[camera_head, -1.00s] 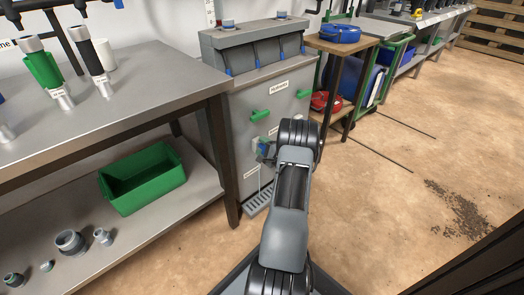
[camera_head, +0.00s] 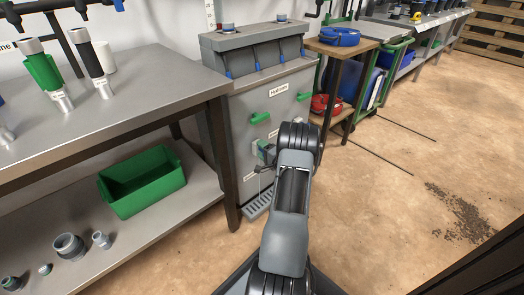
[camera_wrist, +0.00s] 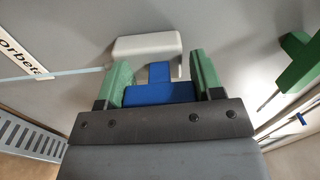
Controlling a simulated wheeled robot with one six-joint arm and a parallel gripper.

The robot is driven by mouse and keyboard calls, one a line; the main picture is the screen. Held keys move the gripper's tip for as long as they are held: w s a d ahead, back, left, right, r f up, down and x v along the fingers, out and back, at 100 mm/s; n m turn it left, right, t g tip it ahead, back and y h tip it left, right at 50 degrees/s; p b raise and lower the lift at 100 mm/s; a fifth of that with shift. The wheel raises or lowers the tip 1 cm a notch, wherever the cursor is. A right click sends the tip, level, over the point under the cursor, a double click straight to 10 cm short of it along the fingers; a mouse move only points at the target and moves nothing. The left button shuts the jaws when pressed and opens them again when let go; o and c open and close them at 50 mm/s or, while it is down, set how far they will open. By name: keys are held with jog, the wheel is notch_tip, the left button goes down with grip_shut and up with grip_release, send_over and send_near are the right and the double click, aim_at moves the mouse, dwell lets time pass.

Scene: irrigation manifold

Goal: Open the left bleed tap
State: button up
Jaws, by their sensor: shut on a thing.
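The left bleed tap has a pale body (camera_wrist: 147,45) on the grey cabinet face and a blue handle (camera_wrist: 159,94). My gripper (camera_wrist: 158,76) has its green fingers on either side of the blue handle and is shut on it. In the head view, the tap's pale body (camera_head: 254,147) shows low on the cabinet front, just left of my gripper (camera_head: 266,153). The blue handle is hidden there by the fingers and my wrist.
Green handles (camera_head: 260,118) stick out of the cabinet (camera_head: 240,108) above the tap; one (camera_wrist: 300,62) is close on the right in the wrist view. A slotted drip tray (camera_head: 257,205) lies below. A workbench (camera_head: 130,95) stands at left. The floor at right is open.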

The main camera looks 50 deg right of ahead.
jog(key=o, duration=0.9)
jog(key=s+a+p, duration=0.1)
jog(key=s+p, duration=0.3)
jog(key=s, duration=0.9)
jog(key=shift+s, duration=0.4)
